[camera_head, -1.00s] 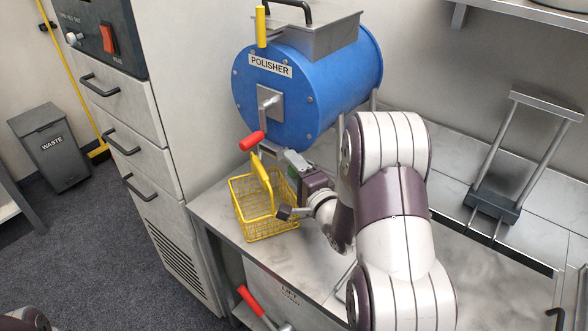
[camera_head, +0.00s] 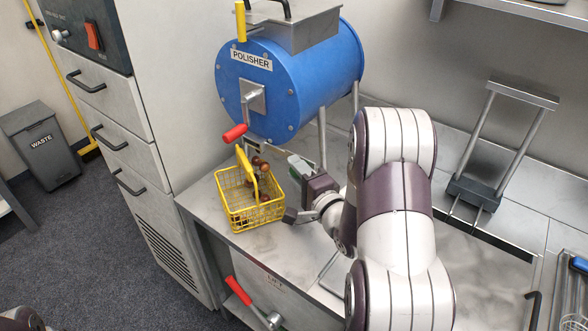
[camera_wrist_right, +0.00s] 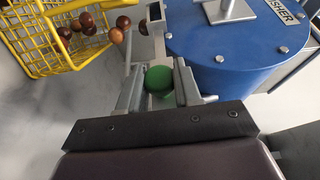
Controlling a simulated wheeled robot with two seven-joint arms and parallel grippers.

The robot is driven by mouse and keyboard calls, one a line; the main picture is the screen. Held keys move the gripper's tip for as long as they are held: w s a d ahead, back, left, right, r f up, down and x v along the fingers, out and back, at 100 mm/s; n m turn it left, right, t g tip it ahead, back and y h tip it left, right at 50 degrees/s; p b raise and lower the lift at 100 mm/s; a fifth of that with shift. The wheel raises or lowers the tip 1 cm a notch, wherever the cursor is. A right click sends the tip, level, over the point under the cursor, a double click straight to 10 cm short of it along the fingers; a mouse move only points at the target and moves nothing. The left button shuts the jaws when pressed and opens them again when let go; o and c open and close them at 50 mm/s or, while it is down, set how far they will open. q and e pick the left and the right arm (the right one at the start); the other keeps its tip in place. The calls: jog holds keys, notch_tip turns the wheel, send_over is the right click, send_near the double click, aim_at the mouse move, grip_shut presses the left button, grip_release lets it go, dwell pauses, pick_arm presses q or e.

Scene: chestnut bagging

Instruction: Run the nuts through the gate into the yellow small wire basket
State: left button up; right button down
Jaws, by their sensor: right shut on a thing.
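The yellow small wire basket (camera_head: 228,206) stands on the metal counter below the front of the blue polisher (camera_head: 290,80). Several brown nuts (camera_head: 264,198) are in it or over its right side. In the right wrist view, several nuts (camera_wrist_right: 117,35) show in a string between the basket (camera_wrist_right: 40,50) and the gate chute, seemingly in the air. My right gripper (camera_wrist_right: 158,86) is shut on a green knob (camera_wrist_right: 158,80) at the gate, under the polisher (camera_wrist_right: 225,45). My left gripper is out of view.
A red-handled crank (camera_head: 235,133) hangs on the polisher front, above the basket. Another red-handled lever (camera_head: 238,291) sticks out below the counter's front edge. A metal frame (camera_head: 490,140) stands at the right. A grey waste bin (camera_head: 42,145) is on the floor at left.

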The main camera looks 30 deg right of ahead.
jog(key=c, duration=1)
grip_release()
jog(key=shift+o, duration=0.9)
jog(key=shift+s+d, duration=0.1)
jog(key=shift+s, duration=0.35)
jog(key=s+b, duration=0.1)
jog(key=s, duration=1.1)
